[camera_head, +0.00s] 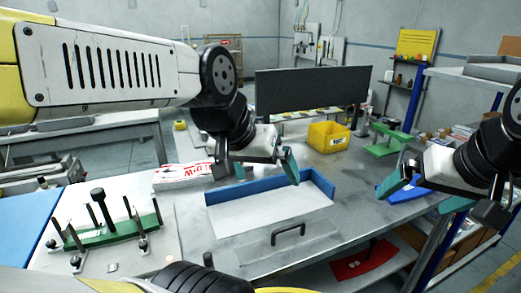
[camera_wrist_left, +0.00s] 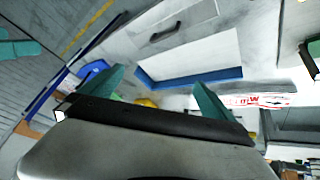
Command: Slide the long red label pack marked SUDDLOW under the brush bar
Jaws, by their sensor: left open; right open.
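A white pack with red lettering (camera_head: 183,176) lies on the bench left of the blue-walled tray. Part of it is hidden behind my left gripper, and only a few letters show, so I cannot read SUDDLOW. It also shows at the right in the left wrist view (camera_wrist_left: 262,100). My left gripper (camera_head: 257,172) is open and empty above the tray's rear edge; its teal fingers spread wide in the left wrist view (camera_wrist_left: 159,80). My right gripper (camera_head: 420,196) is open and empty at the bench's right end. I cannot tell for certain which part is the brush bar.
The blue-walled tray (camera_head: 262,188) has a bare white floor. A black-handled plate (camera_head: 285,247) lies before it. A long dark panel (camera_head: 312,88) stands behind. A green fixture with posts (camera_head: 107,236) is at left. A yellow bin (camera_head: 328,136) and green stand (camera_head: 390,140) are at back right.

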